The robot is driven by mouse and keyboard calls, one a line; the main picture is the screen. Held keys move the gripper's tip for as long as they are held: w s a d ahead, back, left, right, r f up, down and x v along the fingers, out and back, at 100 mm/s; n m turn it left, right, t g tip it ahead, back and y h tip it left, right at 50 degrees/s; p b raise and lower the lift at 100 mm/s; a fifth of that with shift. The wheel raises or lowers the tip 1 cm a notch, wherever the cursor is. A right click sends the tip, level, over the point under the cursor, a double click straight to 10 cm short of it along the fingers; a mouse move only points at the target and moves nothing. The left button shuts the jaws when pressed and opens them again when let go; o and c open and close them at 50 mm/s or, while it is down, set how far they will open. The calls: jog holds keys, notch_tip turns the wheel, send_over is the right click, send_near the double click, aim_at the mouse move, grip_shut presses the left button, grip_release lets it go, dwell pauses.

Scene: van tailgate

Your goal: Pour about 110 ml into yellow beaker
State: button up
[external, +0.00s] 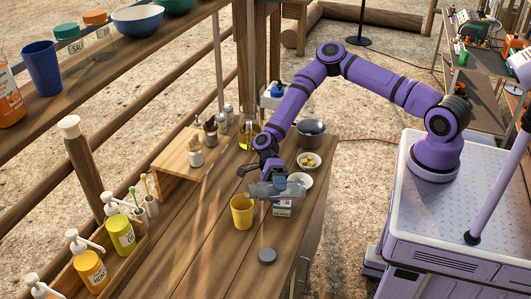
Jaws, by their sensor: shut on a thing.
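The yellow beaker (241,213) stands upright on the wooden table. My gripper (279,183) is shut on a clear, see-through bottle (262,190), just right of the beaker and above the table. The bottle lies nearly level, its left end close to the beaker's rim. I cannot tell whether that end is over the opening or touches the rim. No stream of liquid can be made out. The liquid level in the bottle and the inside of the beaker cannot be read at this size.
A small carton (282,209) stands below the bottle, beside a white bowl (303,181). A dark round lid (267,256) lies nearer the front. A bowl of yellow things (309,161) and a dark pot (311,132) stand behind. Pump bottles (121,234) line the left edge.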

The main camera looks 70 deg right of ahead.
jog(key=shift+w+a+r+m+g+h+p, duration=0.15)
jog(key=shift+r+m+p, duration=0.15)
jog(key=shift+r+m, duration=0.25)
jog(key=shift+w+a+r+m+g+h+p, duration=0.15)
jog(key=shift+r+m+p, duration=0.1)
jog(key=shift+r+m, duration=0.3)
dwell(1.3)
jog(key=shift+w+d+r, duration=0.1)
jog(key=shift+w+r, duration=0.2)
jog(key=shift+r, duration=0.1)
dwell(0.9)
